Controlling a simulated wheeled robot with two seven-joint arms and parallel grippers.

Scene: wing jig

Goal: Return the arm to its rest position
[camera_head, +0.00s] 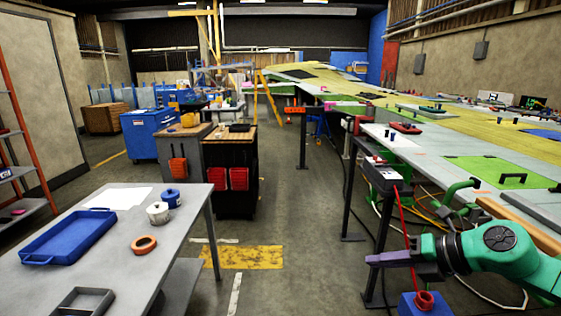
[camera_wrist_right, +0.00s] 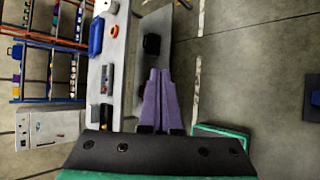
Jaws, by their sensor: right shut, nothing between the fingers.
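My right arm, green with a dark wrist, comes in from the lower right in the head view. Its purple-fingered right gripper (camera_head: 374,260) points left over the floor. The fingers lie together with nothing between them. In the right wrist view the two purple fingers (camera_wrist_right: 161,100) also lie side by side and empty. The gripper is to the right of the grey table and apart from it. My left gripper does not show in either view.
A grey table (camera_head: 110,240) at left holds a blue tray (camera_head: 68,237), an orange tape ring (camera_head: 144,244) and cans. The wing jig (camera_head: 470,150) runs along the right. A black post stand (camera_head: 384,200) and cables are near my right arm. The central aisle is clear.

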